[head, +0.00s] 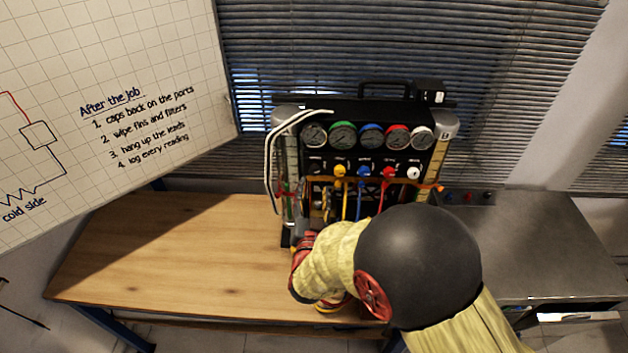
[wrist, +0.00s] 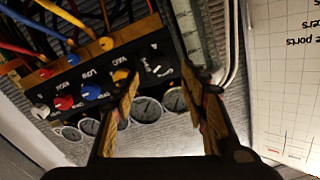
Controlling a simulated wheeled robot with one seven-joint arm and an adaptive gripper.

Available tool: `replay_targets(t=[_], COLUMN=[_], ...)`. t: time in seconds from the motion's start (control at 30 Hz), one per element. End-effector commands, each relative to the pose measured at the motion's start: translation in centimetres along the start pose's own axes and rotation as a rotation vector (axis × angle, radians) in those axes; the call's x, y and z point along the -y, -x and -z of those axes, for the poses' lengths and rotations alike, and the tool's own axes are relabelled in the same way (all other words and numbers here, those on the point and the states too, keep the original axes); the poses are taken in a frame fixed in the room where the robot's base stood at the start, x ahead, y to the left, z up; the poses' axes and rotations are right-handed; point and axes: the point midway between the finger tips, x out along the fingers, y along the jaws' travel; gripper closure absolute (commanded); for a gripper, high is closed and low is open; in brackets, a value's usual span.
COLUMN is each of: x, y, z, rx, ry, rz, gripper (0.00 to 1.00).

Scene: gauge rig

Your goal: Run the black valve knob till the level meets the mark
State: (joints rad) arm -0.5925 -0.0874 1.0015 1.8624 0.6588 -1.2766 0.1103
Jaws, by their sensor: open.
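The gauge rig (head: 372,112) stands at the back of the wooden bench. Its black valve knob (head: 315,168) is leftmost in the knob row, beside the yellow one. In the wrist view the black knob (wrist: 157,68) lies between and beyond the fingertips of my gripper (wrist: 166,88). The gripper is open and points at the panel; I cannot tell whether a finger touches the knob. A clear sight tube (head: 292,160) stands at the rig's left side and another (head: 438,160) at its right. The level and mark are too small to read.
Yellow (head: 340,170), blue (head: 364,171), red (head: 389,172) and white (head: 413,173) knobs sit beside the black one, with hoses below. White cables (head: 270,165) hang at the rig's left. The wooden bench (head: 170,245) is clear on the left.

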Motion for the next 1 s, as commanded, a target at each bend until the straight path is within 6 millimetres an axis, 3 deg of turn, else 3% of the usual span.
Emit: replay_targets(t=[0.1,0.33,1.0], x=[0.1,0.1,0.0], y=[2.4,5.2,5.7], z=[0.0,0.0,0.0], rx=[0.000,0.000,-0.001], ry=[0.000,-0.001,-0.001], rz=[0.003,0.001,0.000], gripper=[0.56,0.56,0.56])
